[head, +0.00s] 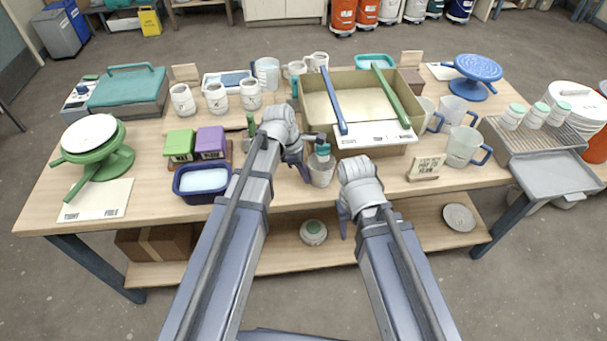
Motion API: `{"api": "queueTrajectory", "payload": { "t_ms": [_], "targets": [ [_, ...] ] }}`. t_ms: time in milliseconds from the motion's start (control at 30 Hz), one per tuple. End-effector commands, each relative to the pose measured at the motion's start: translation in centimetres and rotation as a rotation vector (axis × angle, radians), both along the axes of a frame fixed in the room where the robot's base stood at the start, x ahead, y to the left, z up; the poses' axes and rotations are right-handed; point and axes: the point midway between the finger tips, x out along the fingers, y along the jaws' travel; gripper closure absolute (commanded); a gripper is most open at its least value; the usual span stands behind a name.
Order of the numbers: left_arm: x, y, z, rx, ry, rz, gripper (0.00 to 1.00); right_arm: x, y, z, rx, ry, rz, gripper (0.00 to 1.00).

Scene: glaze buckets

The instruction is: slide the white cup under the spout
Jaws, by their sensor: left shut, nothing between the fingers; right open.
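A small pale cup (321,174) stands near the table's front edge, just below a teal spout-like part (322,151) at the front left of a beige basin (318,104). From above I cannot tell whether the cup is centred under it. My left gripper (304,171) is shut and empty, close to the left side of the cup; I cannot tell whether it touches. My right gripper (343,222) is open and empty, in front of the table edge, right of and nearer than the cup. Two white mugs (296,69) (318,60) stand behind the basin.
A blue stick (334,100) and a green stick (390,95) lie across the basin. A blue tub (203,181) stands left, a small sign (426,168) and clear jugs (464,147) right. Several jars (216,97) stand behind.

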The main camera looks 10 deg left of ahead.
Motion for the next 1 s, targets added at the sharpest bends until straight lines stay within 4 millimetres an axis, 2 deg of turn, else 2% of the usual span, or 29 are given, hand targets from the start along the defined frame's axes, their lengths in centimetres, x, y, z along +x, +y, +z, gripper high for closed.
{"api": "queueTrajectory", "payload": {
  "t_ms": [167, 300, 333, 400, 600, 800, 1000],
  "targets": [
    [-0.2, 1.3, 0.0, 0.000, 0.000, 0.001, 1.00, 0.0, 0.0, 0.0, 0.000, 0.000, 0.000, 0.50],
    [-0.6, 3.6, 0.1, 0.000, 0.001, -0.002, 1.00, 0.0, 0.0, 0.1, 0.000, 0.000, 0.000, 0.50],
    [-0.5, 3.5, 1.5, 0.000, 0.001, -0.004, 1.00, 0.0, 0.0, 1.5, 0.000, 0.000, 0.000, 0.50],
    [-0.5, 3.7, 2.7, 0.000, 0.001, -0.004, 1.00, 0.0, 0.0, 2.7, 0.000, 0.000, 0.000, 0.50],
    [-0.7, 4.6, 5.7, 0.000, 0.000, -0.005, 1.00, 0.0, 0.0, 5.7, 0.000, 0.000, 0.000, 0.50],
    [-0.7, 5.4, 8.1, 0.000, 0.000, -0.004, 1.00, 0.0, 0.0, 8.1, 0.000, 0.000, 0.000, 0.50],
    [-0.8, 5.9, 9.3, 0.000, 0.000, -0.005, 1.00, 0.0, 0.0, 9.3, 0.000, 0.000, 0.000, 0.50]
  ]
}}
